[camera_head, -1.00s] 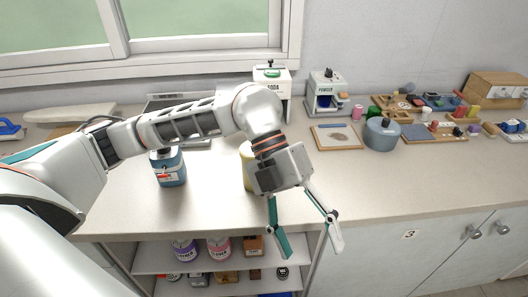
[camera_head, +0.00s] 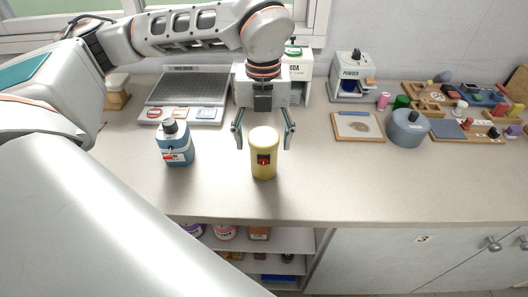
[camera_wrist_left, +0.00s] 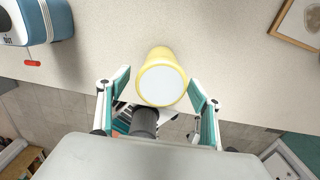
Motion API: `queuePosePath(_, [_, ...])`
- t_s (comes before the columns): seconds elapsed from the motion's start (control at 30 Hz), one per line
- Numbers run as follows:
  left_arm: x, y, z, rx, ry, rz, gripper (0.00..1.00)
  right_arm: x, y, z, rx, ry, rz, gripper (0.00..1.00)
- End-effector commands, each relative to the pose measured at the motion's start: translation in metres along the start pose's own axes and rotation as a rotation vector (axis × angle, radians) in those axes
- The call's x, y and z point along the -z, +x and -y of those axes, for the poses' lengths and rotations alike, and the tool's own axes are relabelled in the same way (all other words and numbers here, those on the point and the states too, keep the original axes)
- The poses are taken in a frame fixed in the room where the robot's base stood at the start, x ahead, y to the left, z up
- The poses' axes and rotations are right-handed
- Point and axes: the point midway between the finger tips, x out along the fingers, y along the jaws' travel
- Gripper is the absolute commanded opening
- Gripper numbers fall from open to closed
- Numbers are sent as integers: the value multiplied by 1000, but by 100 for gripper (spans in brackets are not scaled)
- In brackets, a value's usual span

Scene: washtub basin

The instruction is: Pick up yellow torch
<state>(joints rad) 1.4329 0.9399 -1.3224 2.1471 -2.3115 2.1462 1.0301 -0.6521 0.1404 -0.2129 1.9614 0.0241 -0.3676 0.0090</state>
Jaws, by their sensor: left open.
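The yellow torch (camera_head: 264,158) stands upright on the counter, with a dark window and a small red part on its front. My left gripper (camera_head: 262,138) is open and points down just behind the torch's top in the head view, one finger showing on each side. In the left wrist view the torch (camera_wrist_left: 161,56) shows its pale round end between the two spread fingers of the left gripper (camera_wrist_left: 160,84). Gaps show on both sides, and the fingers are not closed on it. My right gripper is not in view.
A blue and white bottle (camera_head: 175,146) stands left of the torch. A scale-like device (camera_head: 185,112) sits behind it. A framed board (camera_head: 357,127), a grey pot (camera_head: 408,130) and a powder dispenser (camera_head: 352,78) stand to the right.

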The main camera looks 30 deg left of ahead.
Motion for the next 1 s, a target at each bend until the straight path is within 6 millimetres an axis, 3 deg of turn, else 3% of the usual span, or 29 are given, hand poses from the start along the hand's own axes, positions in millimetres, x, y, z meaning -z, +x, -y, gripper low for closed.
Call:
queuePosePath(0.2, [-1,31,0,-2,0,-3,65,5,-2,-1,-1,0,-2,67])
queuePosePath(0.53, [-1,38,0,0,1,-1,65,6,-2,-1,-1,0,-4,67])
queuePosePath(0.7, [-1,37,1,0,1,-1,21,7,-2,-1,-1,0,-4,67])
queuePosePath(1.0, [-1,36,1,1,1,-1,18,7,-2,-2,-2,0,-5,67])
